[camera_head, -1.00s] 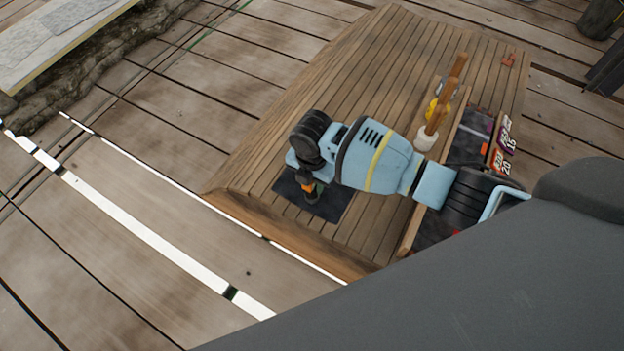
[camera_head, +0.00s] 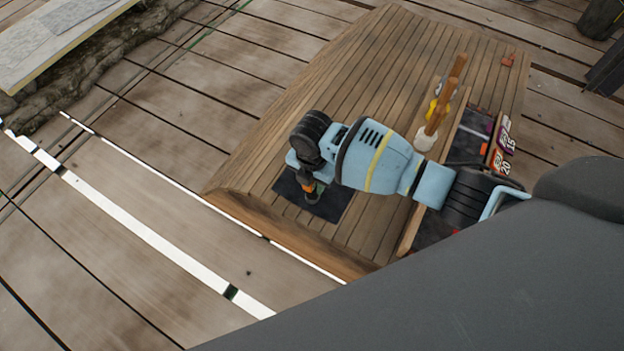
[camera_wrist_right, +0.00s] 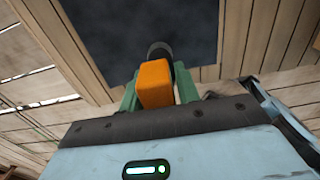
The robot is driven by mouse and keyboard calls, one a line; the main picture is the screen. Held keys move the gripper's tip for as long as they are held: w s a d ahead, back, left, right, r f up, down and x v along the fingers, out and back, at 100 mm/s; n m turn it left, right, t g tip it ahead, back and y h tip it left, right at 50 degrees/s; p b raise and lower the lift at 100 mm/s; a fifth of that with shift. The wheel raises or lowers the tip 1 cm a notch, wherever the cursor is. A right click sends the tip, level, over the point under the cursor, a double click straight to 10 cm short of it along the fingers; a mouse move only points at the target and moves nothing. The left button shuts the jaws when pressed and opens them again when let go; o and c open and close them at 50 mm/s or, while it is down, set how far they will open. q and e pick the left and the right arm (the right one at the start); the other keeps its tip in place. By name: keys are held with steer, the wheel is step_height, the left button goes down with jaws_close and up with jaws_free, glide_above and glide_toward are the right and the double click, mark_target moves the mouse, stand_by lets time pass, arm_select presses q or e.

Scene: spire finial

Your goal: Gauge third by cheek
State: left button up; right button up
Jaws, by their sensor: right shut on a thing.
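My right gripper (camera_head: 308,186) is over the dark square mat (camera_head: 328,206) near the left end of the slatted wooden table. It is shut on an orange block-like thing (camera_wrist_right: 155,83), which sits between the green fingers in the right wrist view. A dark rounded part shows just beyond the orange thing, over the mat (camera_wrist_right: 120,30); I cannot tell if the two are joined. Whether the held thing touches the mat is unclear. My left gripper is not in view.
A white pot (camera_head: 426,139) with wooden sticks and a yellow thing (camera_head: 432,108) stand behind my right arm. Numbered cards (camera_head: 502,150) lie at the right beside a dark tray area (camera_head: 468,146). A small orange-red piece (camera_head: 508,60) lies at the far right. The table's back left is clear.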

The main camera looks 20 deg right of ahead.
steer(key=shift+w+r+p, duration=0.1)
steer(key=shift+r+p, duration=1.2)
steer(key=shift+r, duration=0.4)
steer(key=shift+r+p, duration=0.8)
steer(key=shift+f, duration=0.15)
steer(key=shift+f+b, duration=1.1)
steer(key=shift+f, duration=0.65)
steer(key=shift+f+b, duration=0.3)
steer(key=shift+f, duration=0.15)
